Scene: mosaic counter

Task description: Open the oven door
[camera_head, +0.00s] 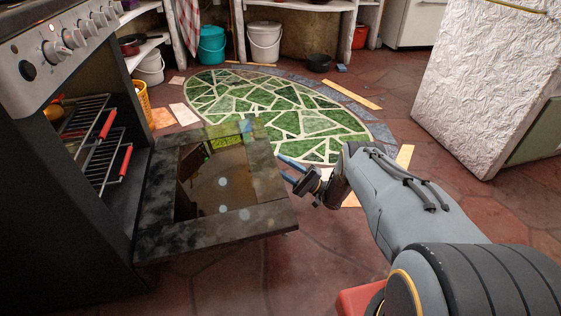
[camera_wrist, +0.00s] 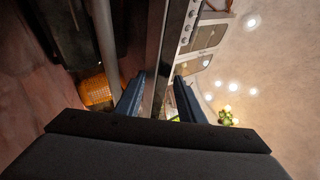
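The oven (camera_head: 60,190) stands at the left in the head view. Its dark door (camera_head: 215,235) is swung down, about level, with a glass pane (camera_head: 225,185) in its middle. Racks with red grips show in the open cavity. My gripper (camera_head: 283,168) is just beyond the door's right corner, its blue fingers pointing left. In the wrist view the fingers (camera_wrist: 157,98) are apart, with a dark straight edge, likely the door's, running between them. Contact with it cannot be told. A grey bar (camera_wrist: 105,40) runs to their left; whether it is the door's handle is unclear.
A green mosaic oval (camera_head: 280,110) lies on the red floor behind the door. Buckets (camera_head: 265,42) and a black pot (camera_head: 319,62) stand at the back. A white textured block (camera_head: 485,80) stands at the right. Floor tiles lie loose around the oval.

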